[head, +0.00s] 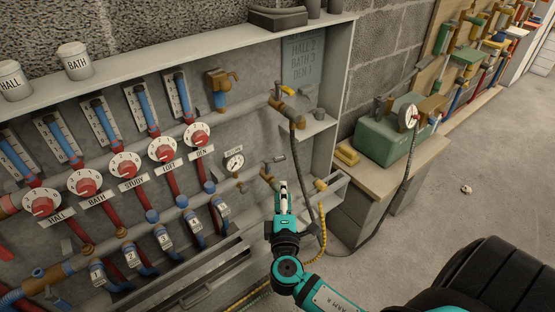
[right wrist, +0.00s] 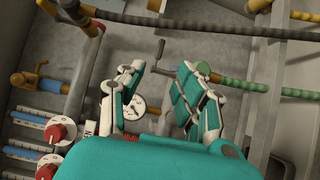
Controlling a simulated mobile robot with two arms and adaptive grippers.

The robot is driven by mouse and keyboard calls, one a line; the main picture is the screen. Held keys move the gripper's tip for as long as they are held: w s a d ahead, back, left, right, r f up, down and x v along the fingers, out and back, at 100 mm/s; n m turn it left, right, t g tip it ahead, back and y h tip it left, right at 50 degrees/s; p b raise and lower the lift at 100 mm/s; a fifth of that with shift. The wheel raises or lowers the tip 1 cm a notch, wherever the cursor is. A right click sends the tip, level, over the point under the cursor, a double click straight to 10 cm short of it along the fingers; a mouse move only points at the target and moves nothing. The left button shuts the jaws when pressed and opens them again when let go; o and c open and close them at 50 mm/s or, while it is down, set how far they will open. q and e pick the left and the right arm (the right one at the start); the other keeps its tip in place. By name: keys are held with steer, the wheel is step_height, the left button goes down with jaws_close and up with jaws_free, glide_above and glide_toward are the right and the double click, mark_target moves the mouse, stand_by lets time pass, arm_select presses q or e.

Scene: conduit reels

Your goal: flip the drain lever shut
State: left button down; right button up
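A lower valve with a small grey lever (head: 274,160) sits at the right end of the lower pipe, just right of the round gauge (head: 234,162). I take it for the drain lever; no label on it is readable. My right gripper (head: 283,187) is just below and right of this lever, pointing up at it, apart from it as far as I can see. In the right wrist view the right gripper (right wrist: 160,85) is open and empty, with a dark cranked lever (right wrist: 158,54) beyond the gap between its fingers. My left gripper is not in view.
An upper valve with a yellow handle (head: 284,92) has a dark braided hose (head: 299,150) hanging close beside my right gripper. A yellow hose (head: 322,215) hangs to the right. Red dials (head: 124,165) line the panel. A green box (head: 388,138) stands on a bench at right.

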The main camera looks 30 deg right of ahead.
mark_target(280, 161)
steer(key=x, duration=1.4)
steer(key=shift+w+a+f, duration=0.1)
steer(key=shift+w+a, duration=0.05)
steer(key=shift+w, duration=0.15)
jaws_close()
